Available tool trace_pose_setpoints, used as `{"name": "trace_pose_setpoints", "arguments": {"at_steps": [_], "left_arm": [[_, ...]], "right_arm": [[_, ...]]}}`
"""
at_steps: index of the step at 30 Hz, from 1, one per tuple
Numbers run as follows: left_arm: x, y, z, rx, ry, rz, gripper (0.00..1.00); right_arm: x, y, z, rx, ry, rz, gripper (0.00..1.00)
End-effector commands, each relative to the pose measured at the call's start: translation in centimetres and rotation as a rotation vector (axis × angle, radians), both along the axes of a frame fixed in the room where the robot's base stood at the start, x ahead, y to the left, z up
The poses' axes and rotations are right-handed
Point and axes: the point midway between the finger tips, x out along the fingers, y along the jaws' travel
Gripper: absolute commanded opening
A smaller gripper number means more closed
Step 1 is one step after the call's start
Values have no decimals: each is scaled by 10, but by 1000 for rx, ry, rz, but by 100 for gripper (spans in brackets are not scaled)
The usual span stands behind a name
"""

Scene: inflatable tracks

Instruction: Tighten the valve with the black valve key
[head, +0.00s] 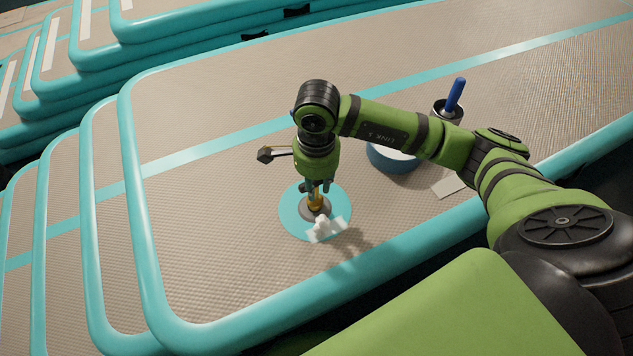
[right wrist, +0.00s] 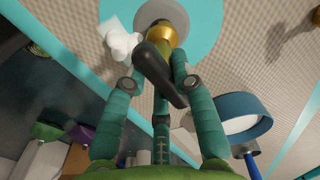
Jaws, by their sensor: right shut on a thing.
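The black valve key (right wrist: 160,75) lies between the fingers of my right gripper (right wrist: 158,88) in the right wrist view, its dark handle slanting across them. My right gripper (head: 316,187) is shut on it and points down at the valve. The brass-coloured valve (right wrist: 158,42) rises from a grey round base (right wrist: 162,12); the base also shows in the head view (head: 315,209), on a teal round patch (head: 290,214) on the inflatable track. The key's end is against or very close to the brass part; exact seating cannot be told. My left gripper is not in view.
A crumpled white piece (head: 325,228) lies right beside the valve base. A pale card (head: 449,187) lies nearby. Left of the valve, the track (head: 200,220) is clear.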

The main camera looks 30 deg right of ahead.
Motion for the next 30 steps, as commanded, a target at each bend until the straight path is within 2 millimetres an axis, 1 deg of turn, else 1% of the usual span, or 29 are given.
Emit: {"name": "trace_pose_setpoints", "arguments": {"at_steps": [6,17,30], "left_arm": [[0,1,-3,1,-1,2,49],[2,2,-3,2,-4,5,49],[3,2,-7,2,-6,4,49]], "right_arm": [[0,0,-3,0,-1,0,0],[0,0,-2,0,-1,-9,0],[0,0,-3,-1,-2,-330,0]]}}
